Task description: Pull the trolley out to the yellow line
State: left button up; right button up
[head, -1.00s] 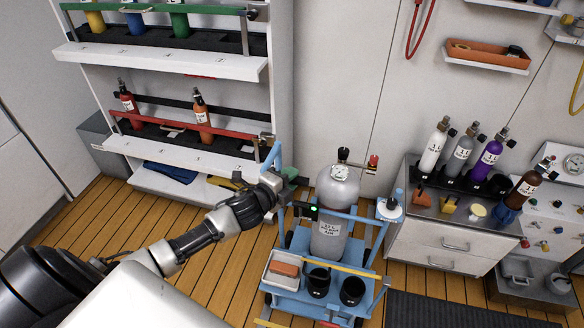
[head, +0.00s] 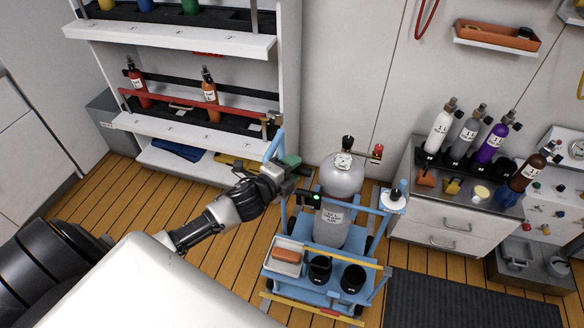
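The trolley (head: 333,277) is a blue-framed cart right of centre in the head view. It carries a big grey cylinder (head: 341,178), two black cups and a white tray (head: 284,262) with an orange block. My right gripper is not in view.
A white shelf rack (head: 170,40) with bottles stands behind on the left. A drawer cabinet (head: 440,236) with several bottles stands close to the trolley's right. A dark mat (head: 465,303) lies at the lower right. Bare wood floor (head: 130,205) is left of the trolley.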

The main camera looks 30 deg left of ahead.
pick_arm(q)
jog(key=shift+o, duration=0.8)
jog(key=b+v, duration=0.1)
jog(key=v, duration=1)
jog(key=shift+w+a, duration=0.1)
